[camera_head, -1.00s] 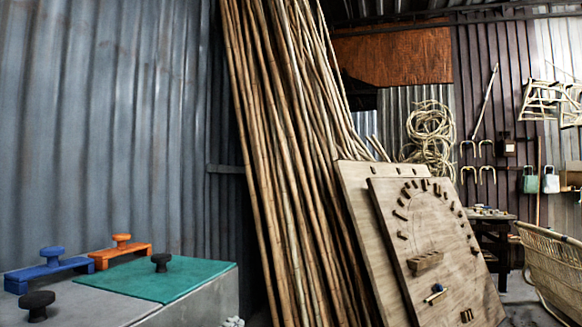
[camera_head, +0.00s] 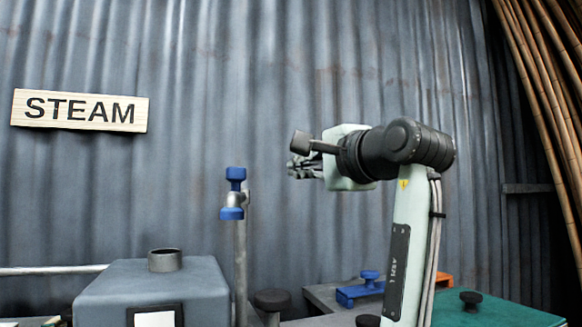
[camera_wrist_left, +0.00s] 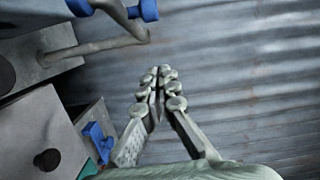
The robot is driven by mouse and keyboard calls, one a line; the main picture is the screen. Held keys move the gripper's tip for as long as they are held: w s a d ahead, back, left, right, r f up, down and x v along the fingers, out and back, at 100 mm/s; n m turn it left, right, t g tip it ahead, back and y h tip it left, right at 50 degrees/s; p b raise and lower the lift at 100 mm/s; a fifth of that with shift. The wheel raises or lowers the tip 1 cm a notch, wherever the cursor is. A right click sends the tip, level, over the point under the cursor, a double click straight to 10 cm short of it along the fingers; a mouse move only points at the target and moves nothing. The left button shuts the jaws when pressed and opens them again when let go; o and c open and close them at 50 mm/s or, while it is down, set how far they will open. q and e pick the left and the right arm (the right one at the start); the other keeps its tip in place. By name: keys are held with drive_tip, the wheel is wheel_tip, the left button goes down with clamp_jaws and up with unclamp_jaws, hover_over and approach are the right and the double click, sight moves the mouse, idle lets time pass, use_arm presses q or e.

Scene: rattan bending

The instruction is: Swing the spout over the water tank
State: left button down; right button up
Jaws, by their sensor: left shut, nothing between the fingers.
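A grey tank (camera_head: 202,285) with a round open neck on top stands at the lower left of the head view. A pale label is on its front. A grey upright pipe (camera_head: 240,265) with a blue-knobbed tap (camera_head: 236,193) stands just right of it. I cannot clearly tell which way the spout points. The left wrist view shows a bare pipe (camera_wrist_left: 95,46) and blue knobs (camera_wrist_left: 148,10) at the upper left. My left gripper (camera_head: 303,167) is shut and empty, right of the tap and apart from it. Its fingertips (camera_wrist_left: 160,75) also show in the wrist view. My right gripper is out of view.
A STEAM sign (camera_head: 80,110) hangs on the corrugated wall. A blue block with a knob (camera_head: 362,288), an orange block (camera_head: 443,281) and a green lid (camera_head: 500,312) lie at the lower right, partly behind my left arm. Tall canes (camera_head: 545,90) lean at the far right.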

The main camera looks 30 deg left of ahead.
sight(238, 195)
use_arm(q)
drive_tip(key=w+a+p, duration=0.1)
drive_tip(key=a, duration=0.9)
drive_tip(key=shift+w+f+p, duration=0.15)
drive_tip(key=shift+w+p, duration=0.15)
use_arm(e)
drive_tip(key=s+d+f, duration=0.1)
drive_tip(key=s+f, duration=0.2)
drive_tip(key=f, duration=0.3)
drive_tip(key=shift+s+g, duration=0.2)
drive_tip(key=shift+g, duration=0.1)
